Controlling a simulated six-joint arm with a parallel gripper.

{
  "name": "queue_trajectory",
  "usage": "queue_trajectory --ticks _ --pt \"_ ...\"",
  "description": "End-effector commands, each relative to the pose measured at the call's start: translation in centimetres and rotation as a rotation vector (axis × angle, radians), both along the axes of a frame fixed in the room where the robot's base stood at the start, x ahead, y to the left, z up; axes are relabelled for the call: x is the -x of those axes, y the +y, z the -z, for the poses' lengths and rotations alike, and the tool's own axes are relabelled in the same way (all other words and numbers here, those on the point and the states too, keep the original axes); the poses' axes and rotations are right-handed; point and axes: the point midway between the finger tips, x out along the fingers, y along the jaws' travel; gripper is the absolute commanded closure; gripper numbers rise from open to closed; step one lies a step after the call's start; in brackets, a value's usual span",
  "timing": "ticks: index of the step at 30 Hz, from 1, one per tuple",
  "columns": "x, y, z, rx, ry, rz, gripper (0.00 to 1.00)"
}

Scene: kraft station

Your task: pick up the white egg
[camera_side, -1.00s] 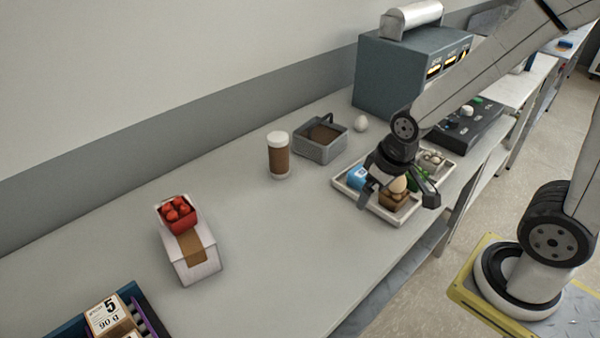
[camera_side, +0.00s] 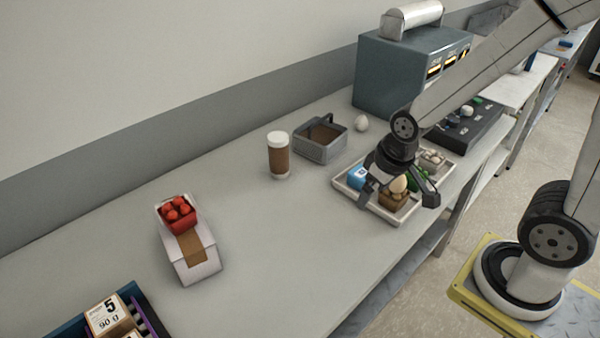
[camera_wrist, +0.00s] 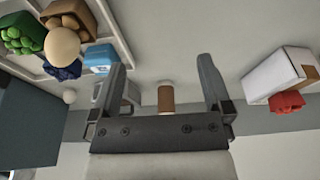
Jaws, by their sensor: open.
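A white egg (camera_side: 361,124) stands on the counter beside the grey handled basket (camera_side: 320,145) in the side view. In the wrist view a small pale egg shape (camera_wrist: 69,96) shows at the left, below the tray. My gripper (camera_side: 397,199) is open above the tray in the side view, in front of and apart from the white egg. In the wrist view the two fingers (camera_wrist: 161,72) are spread, with nothing held between them. A larger tan egg (camera_side: 398,184) sits in the tray above a brown container; it also shows in the wrist view (camera_wrist: 62,46).
The pale tray (camera_side: 366,206) holds a blue box (camera_side: 357,177) and green items. A brown jar with white lid (camera_side: 279,157) stands left of the basket. A blue-grey machine (camera_side: 385,75) is behind the egg. A white box (camera_side: 196,262) bears a red punnet (camera_side: 177,213).

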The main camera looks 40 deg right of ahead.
Motion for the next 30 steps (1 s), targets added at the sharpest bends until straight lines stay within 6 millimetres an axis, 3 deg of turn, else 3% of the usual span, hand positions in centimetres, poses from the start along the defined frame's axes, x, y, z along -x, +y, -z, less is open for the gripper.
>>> queue_trajectory --ticks 19,30 --pt "-0.1 0.0 -5.1 0.000 -0.004 0.000 0.00" --pt "-1.7 -0.1 -4.9 -0.128 0.010 0.209 0.00"
